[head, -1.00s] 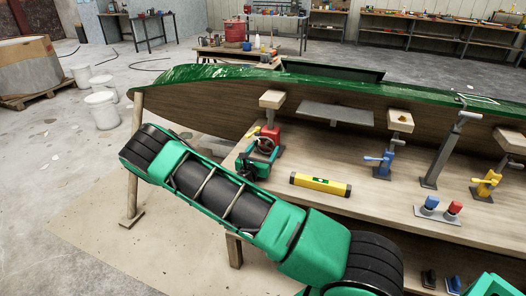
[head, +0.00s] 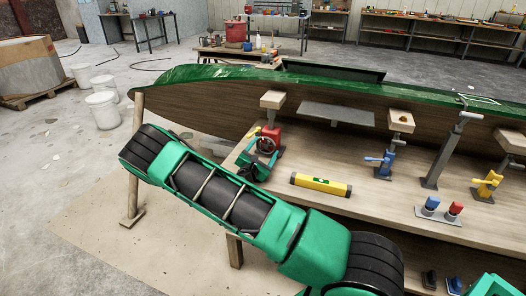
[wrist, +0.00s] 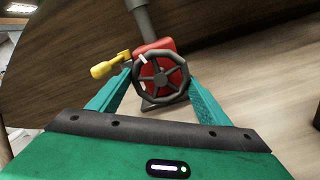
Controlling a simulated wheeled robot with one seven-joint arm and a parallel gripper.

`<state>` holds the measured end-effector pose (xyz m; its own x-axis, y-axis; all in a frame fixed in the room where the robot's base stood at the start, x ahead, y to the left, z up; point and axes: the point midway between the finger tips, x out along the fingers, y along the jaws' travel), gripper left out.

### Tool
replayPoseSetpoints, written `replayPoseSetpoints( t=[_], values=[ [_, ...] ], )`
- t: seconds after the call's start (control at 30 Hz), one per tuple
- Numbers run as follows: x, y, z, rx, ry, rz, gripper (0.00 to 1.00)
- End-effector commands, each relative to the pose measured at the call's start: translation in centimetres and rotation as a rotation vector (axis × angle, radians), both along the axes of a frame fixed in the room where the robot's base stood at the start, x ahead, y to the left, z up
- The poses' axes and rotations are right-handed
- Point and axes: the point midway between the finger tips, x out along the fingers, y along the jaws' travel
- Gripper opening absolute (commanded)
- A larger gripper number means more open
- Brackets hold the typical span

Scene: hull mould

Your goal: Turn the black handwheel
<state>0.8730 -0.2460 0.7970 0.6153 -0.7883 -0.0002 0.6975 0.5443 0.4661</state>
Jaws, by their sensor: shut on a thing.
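The black handwheel (wrist: 160,78) is a spoked wheel on the front of a red valve-like body (wrist: 154,48). A white mark shows on its rim at the upper left in the wrist view. A yellow lever (wrist: 108,67) sticks out to the left of the red body. My gripper (wrist: 161,84) is shut on the handwheel, with one green finger at its left side and one at its right. In the head view the handwheel (head: 266,145) sits between my green fingers at the bench's left end, and the red body (head: 273,133) shows behind it.
A green-edged wooden hull (head: 210,98) runs behind the bench (head: 320,215). A yellow spirit level (head: 321,185) lies right of my gripper. Blue (head: 381,163) and yellow (head: 488,184) handled valves and a plate with blue and red knobs (head: 439,212) are farther right.

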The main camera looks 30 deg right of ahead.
Motion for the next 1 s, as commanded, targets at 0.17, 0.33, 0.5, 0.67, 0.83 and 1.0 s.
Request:
replayPoseSetpoints(
  t=[0.17, 0.33, 0.5, 0.67, 0.83, 1.0],
  values=[
    [0.1, 0.2, -0.1, 0.005, -0.001, 0.005, 0.49],
    [0.1, 0.2, -0.1, 0.004, -0.001, 0.005, 0.49],
    [0.1, 0.1, -0.1, 0.003, -0.001, 0.003, 0.79],
    [0.0, 0.1, -0.1, 0.002, 0.000, 0.002, 0.79],
    [-0.7, 1.0, -0.1, 0.002, 0.001, 0.002, 0.79],
    [-2.4, 3.5, -0.1, 0.001, 0.003, 0.005, 0.79]
  ],
)
